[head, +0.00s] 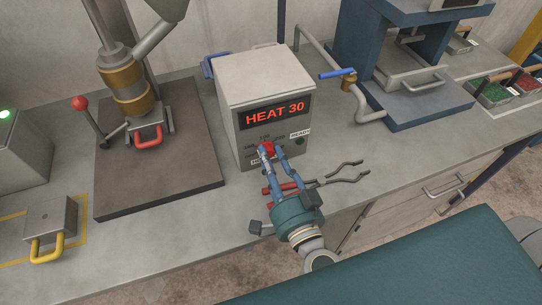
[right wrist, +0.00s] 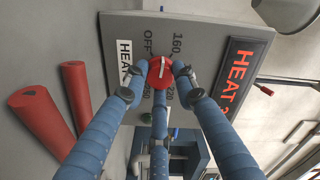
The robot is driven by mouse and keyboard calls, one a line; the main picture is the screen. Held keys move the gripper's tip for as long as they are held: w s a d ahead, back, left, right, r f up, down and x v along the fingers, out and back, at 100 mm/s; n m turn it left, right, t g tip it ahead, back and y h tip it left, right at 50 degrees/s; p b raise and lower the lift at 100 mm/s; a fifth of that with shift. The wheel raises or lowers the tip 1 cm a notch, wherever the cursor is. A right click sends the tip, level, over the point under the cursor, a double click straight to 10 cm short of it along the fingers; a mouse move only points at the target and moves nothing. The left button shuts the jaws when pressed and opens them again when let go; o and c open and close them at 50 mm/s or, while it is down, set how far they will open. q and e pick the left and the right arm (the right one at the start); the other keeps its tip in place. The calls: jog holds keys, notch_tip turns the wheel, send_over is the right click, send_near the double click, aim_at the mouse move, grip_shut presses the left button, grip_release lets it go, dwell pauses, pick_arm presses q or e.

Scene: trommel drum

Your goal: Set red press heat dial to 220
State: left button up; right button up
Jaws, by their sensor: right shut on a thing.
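The grey heat control box (head: 262,88) stands on the bench, and its display (head: 274,112) reads HEAT 30 in red. The red dial (head: 266,149) is low on its front face. My right gripper (head: 270,152) reaches up from below with its blue fingers shut around the dial. In the right wrist view the dial (right wrist: 160,72) sits between the fingertips of the gripper (right wrist: 160,80), with a white pointer mark on it. My left gripper is out of view.
Tongs with red handles (head: 283,187) lie on the bench just below the box, close to my right gripper. A press with a gold collar (head: 127,92) stands at left, a blue press (head: 425,108) at right. A pipe with a blue valve handle (head: 338,73) runs beside the box.

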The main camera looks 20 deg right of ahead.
jog(key=m, duration=0.5)
jog(key=shift+r+m+p, duration=0.15)
jog(key=shift+m+p, duration=0.15)
jog(key=shift+p, duration=0.05)
jog(key=m, duration=0.2)
jog(key=shift+m, duration=0.4)
jog(key=m, duration=0.3)
jog(key=shift+m, duration=0.3)
jog(key=m, duration=0.3)
jog(key=shift+m+b, duration=0.3)
jog(key=shift+b, duration=0.1)
jog(key=m, duration=0.3)
jog(key=shift+m+b, duration=0.4)
jog(key=m+b, duration=0.1)
jog(key=m, duration=0.4)
jog(key=shift+m, duration=0.4)
jog(key=shift+m+b, duration=0.3)
jog(key=o, duration=1.2)
jog(key=shift+c, duration=0.2)
jog(key=shift+w, duration=0.1)
